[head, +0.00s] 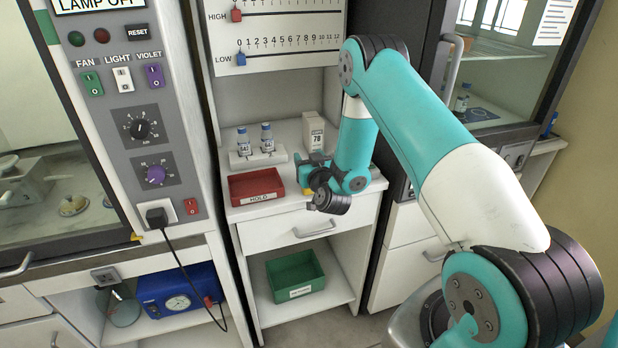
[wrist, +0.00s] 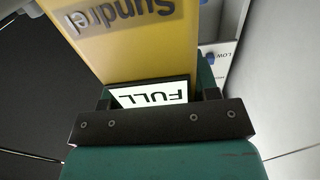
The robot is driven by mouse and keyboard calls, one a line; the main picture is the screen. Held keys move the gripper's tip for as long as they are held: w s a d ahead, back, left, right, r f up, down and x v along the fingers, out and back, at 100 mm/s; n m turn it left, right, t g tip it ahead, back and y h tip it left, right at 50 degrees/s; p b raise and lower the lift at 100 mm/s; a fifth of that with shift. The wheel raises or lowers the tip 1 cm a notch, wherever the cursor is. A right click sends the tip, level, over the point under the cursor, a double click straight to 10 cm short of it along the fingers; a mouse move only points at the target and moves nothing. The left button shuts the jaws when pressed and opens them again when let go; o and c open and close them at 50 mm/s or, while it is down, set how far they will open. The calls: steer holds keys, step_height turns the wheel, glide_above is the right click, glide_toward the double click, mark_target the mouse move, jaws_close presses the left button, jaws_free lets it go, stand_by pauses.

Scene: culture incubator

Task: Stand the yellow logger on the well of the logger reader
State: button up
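The yellow logger (wrist: 125,40) fills the upper middle of the wrist view, with grey "Sundrel" lettering and a dark-framed "FULL" panel that reads upside down. My gripper (wrist: 155,95) has one finger on each side of the logger's dark end and appears shut on it. In the head view, my gripper (head: 313,162) is low over the counter, right of the red tray, and a small part of the yellow logger (head: 306,183) shows beside it. My arm hides most of that spot. I cannot make out the logger reader or its well.
The red "HOLD" tray (head: 257,198) lies on the counter just left of my gripper. Behind stand two bottles (head: 267,137) in a white rack (head: 258,158) and a white box (head: 313,130) marked 78. A green tray (head: 295,276) sits on the shelf below the drawer.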

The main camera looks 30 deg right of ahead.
steer(key=shift+r, duration=0.15)
steer(key=shift+c, duration=0.4)
step_height(320, 180, up, 20)
steer(key=p, duration=1.4)
steer(key=s+a+f+n+y+b, duration=0.4)
steer(key=a+f+b, duration=0.35)
steer(key=a, duration=0.45)
steer(key=s+f, duration=0.3)
steer(key=f, duration=0.3)
steer(key=s+f+y, duration=0.1)
steer(key=s+f, duration=0.2)
steer(key=f, duration=0.3)
steer(key=shift+s+f+m+t, duration=0.25)
steer(key=shift+f+m+t, duration=0.05)
steer(key=shift+f+m, duration=0.1)
steer(key=shift+a, duration=0.1)
